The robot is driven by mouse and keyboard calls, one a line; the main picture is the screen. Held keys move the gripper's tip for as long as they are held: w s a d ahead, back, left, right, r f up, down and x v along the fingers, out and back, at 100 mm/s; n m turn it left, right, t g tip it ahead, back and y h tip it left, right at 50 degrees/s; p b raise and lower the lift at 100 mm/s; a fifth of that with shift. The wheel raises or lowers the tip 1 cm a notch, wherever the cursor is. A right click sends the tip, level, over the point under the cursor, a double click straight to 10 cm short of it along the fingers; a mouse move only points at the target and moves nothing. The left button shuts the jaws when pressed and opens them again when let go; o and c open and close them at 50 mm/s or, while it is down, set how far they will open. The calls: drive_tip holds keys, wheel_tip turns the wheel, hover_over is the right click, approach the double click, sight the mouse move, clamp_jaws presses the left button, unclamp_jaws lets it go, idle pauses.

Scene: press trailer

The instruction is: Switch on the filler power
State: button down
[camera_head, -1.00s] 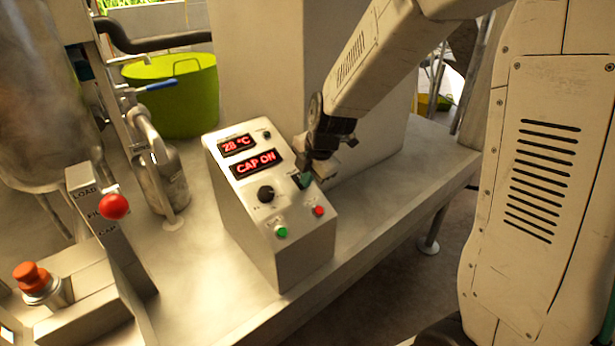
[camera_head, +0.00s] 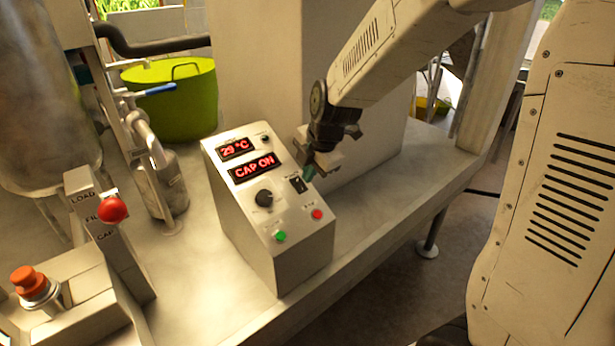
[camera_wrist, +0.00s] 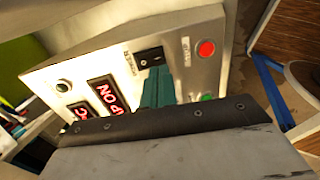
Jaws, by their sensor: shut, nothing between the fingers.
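The filler's control box (camera_head: 255,240) stands on the metal table, its sloped panel lit with red displays (camera_head: 252,165) reading "29 °C" and "CAP ON". A black rocker switch (camera_head: 297,184) sits on the panel's right side, above the red button. It also shows in the wrist view (camera_wrist: 150,58). My gripper (camera_head: 310,172) is shut and empty, its green fingertips just above and right of the switch. In the wrist view the fingertips (camera_wrist: 158,88) point at the panel close below the switch; I cannot tell whether they touch it.
The panel also has a black knob (camera_head: 264,198), a green button (camera_head: 281,236) and a red button (camera_head: 317,214). A red-knobbed lever (camera_head: 112,209) and an orange push button (camera_head: 28,278) stand at left. A green tub (camera_head: 180,100) is behind.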

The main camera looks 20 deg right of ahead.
drive_tip(key=s+d+f+v, duration=0.1)
drive_tip(key=s+v, duration=0.1)
drive_tip(key=v, duration=0.9)
drive_tip(key=shift+s, duration=0.2)
